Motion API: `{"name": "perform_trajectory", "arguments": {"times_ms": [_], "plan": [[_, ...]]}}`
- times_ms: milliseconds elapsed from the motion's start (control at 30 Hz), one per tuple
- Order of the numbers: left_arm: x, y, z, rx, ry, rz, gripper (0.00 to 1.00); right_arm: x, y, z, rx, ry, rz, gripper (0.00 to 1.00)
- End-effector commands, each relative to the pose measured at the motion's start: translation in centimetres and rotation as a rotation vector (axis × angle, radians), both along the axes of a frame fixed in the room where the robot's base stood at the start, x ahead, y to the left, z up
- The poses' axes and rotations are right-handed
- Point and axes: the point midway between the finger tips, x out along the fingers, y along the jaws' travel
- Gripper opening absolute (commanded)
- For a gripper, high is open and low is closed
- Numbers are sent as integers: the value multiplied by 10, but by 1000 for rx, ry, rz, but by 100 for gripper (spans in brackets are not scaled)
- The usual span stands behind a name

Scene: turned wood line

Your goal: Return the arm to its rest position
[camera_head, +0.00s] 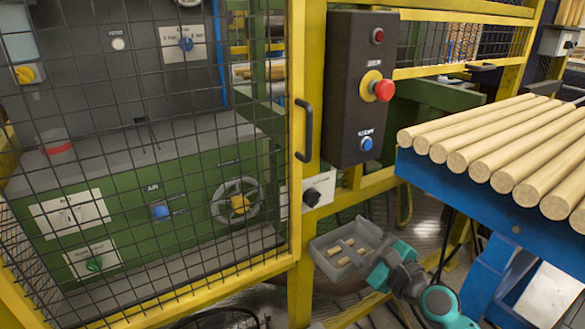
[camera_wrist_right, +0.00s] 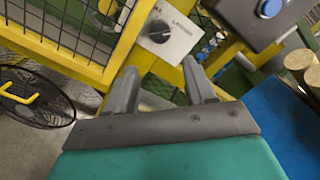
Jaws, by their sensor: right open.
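My right gripper (camera_head: 372,262) is low in the middle right of the head view, in front of the yellow fence post. In the right wrist view its two grey fingers (camera_wrist_right: 161,85) stand apart with nothing between them. They point toward the yellow frame, below the white plate with a black rotary switch (camera_wrist_right: 160,32). This switch also shows in the head view (camera_head: 312,196), up and left of the gripper. The fingers do not appear to touch it. My left gripper is not in view.
A black control box (camera_head: 360,95) with a red button hangs on the post. A blue table (camera_head: 480,200) bearing several wooden rods stands at the right. A grey tray (camera_head: 325,262) with small wooden pieces shows beside the gripper. Yellow mesh fencing (camera_head: 296,130) closes off the left.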

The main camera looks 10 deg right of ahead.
Motion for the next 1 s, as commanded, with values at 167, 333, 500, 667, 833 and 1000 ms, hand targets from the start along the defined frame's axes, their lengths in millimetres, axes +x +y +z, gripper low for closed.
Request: {"name": "perform_trajectory", "arguments": {"times_ms": [167, 333, 500, 667, 833, 1000], "plan": [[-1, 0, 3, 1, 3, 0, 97, -18, 11, -26, -239, -7, 11, 54], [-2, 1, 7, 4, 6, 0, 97, -63, 30, -77, -790, -46, 85, 54], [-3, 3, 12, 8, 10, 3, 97, -117, 44, -121, -1381, -120, 242, 54], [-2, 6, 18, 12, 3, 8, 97, -164, 52, -148, -1858, -218, 434, 54], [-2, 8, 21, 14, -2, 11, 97, -194, 55, -161, -2168, -311, 590, 54], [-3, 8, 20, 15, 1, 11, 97, -203, 55, -164, -2263, -343, 644, 54]]}}
